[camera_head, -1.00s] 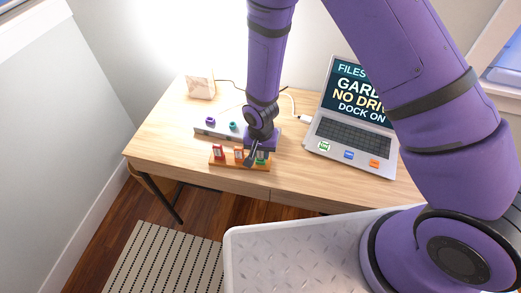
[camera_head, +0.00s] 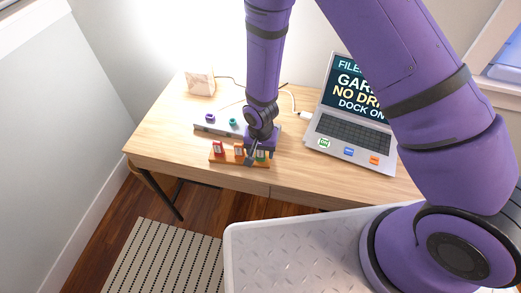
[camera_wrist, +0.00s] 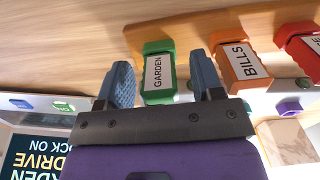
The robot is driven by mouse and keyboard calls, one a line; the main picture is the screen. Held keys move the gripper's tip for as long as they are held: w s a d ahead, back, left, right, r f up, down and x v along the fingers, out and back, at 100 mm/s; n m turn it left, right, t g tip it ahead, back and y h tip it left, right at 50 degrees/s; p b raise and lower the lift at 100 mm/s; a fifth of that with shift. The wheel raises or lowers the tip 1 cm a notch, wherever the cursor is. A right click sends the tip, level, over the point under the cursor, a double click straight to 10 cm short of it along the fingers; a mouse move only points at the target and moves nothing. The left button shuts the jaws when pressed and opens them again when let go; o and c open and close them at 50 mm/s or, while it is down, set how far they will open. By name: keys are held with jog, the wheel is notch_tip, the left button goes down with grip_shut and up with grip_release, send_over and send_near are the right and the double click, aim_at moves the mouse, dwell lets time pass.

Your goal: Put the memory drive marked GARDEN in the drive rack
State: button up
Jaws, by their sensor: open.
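The green memory drive marked GARDEN (camera_wrist: 158,75) stands in the wooden drive rack (camera_wrist: 200,27), beside an orange drive marked BILLS (camera_wrist: 236,58) and a red drive (camera_wrist: 303,50) whose label is cut off. In the head view the green drive (camera_head: 261,156) is at the right end of the rack (camera_head: 228,162), partly behind my gripper. My gripper (camera_wrist: 164,84) is open, with one blue finger on each side of the GARDEN drive. In the head view my gripper (camera_head: 254,150) is down at the rack. Whether the fingers touch the drive cannot be told.
The laptop (camera_head: 352,128) stands on the desk to the right, with green, blue and orange icons on its front edge. A grey strip (camera_head: 206,127) with purple and teal pieces lies behind the rack. A tan box (camera_head: 200,83) stands at the back left.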

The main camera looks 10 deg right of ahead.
jog(key=shift+r, duration=0.1)
notch_tip(320, 180, up, 11)
jog(key=shift+f, duration=0.2)
dwell(0.4)
jog(key=shift+r, duration=0.1)
jog(key=d+r+t, duration=0.1)
jog(key=d+r, duration=0.3)
jog(key=r, duration=0.4)
jog(key=d+r+n+t, duration=0.1)
jog(key=d+r, duration=0.3)
jog(key=r, duration=0.4)
jog(key=d+r, duration=0.5)
jog(key=r, duration=0.3)
jog(key=s+d+r+n+t, duration=0.1)
jog(key=s+d+r, duration=0.4)
jog(key=s+r, duration=0.2)
jog(key=s+d+r+t, duration=0.2)
jog(key=s+d+r, duration=0.4)
jog(key=s, duration=0.5)
jog(key=shift+s+d+r+n, duration=0.3)
jog(key=shift+r+n, duration=0.1)
jog(key=shift+r, duration=0.35)
